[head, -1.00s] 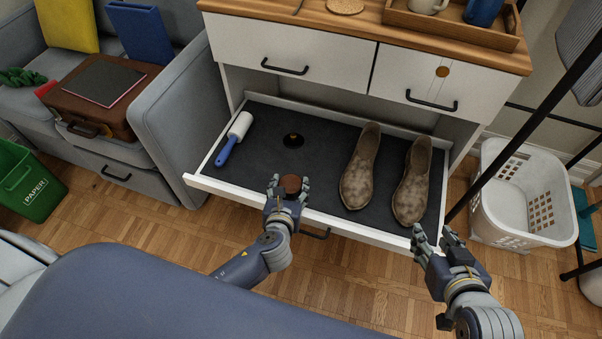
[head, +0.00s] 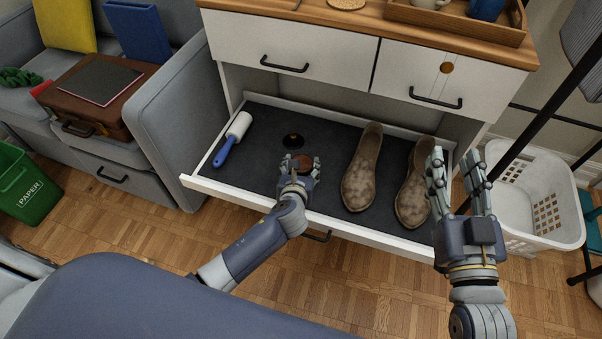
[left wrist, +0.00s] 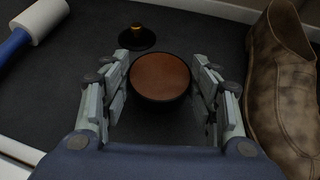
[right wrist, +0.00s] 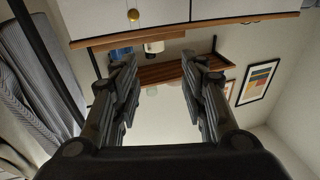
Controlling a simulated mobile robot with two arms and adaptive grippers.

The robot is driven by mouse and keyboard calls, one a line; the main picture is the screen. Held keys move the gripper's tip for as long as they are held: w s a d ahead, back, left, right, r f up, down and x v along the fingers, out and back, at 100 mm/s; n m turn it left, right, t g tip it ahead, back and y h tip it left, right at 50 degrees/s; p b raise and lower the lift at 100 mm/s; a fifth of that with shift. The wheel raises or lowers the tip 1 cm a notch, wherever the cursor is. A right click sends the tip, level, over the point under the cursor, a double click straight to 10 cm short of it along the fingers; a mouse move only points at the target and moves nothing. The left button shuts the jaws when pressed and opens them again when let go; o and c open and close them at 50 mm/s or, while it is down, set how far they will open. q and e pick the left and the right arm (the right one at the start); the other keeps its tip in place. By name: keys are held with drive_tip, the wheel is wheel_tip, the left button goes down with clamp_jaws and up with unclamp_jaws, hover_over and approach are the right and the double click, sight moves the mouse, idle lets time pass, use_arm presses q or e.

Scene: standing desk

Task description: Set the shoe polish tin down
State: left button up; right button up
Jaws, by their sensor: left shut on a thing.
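The shoe polish tin is round with a brown top and dark rim; it shows in the left wrist view (left wrist: 160,76) and partly in the head view (head: 303,161). My left gripper (head: 300,163) is shut on the tin, with a finger on each side of it, over the open drawer (head: 262,190). I cannot tell whether the tin touches the drawer's dark lining. My right gripper (head: 458,175) is open and empty, raised in front of the right shoe and the drawer's right end. Its fingers stand apart in the right wrist view (right wrist: 160,95).
In the drawer, a lint roller (head: 234,138) lies at left and a small dark round item with a yellowish knob (head: 293,141) sits behind the tin. Two brown shoes (head: 362,170) fill the right side. Dark lining is clear left of the tin. A white basket (head: 535,195) stands at right.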

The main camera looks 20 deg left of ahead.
use_arm(q)
wheel_tip(320, 180, down, 2)
drive_tip(key=shift+f+b, duration=0.2)
drive_tip(key=shift+b, duration=0.55)
use_arm(e)
wheel_tip(320, 180, up, 8)
drive_tip(key=s+t+y, duration=0.1)
drive_tip(key=s+t, duration=0.1)
drive_tip(key=t, duration=0.3)
drive_tip(key=shift+s+a+y, duration=0.15)
drive_tip(key=shift+s+y, duration=0.2)
drive_tip(key=shift+y, duration=0.05)
use_arm(q)
drive_tip(key=shift+f, duration=0.15)
drive_tip(key=o, duration=1.2)
drive_tip(key=shift+o, duration=0.2)
use_arm(e)
drive_tip(key=shift+s+r, duration=0.15)
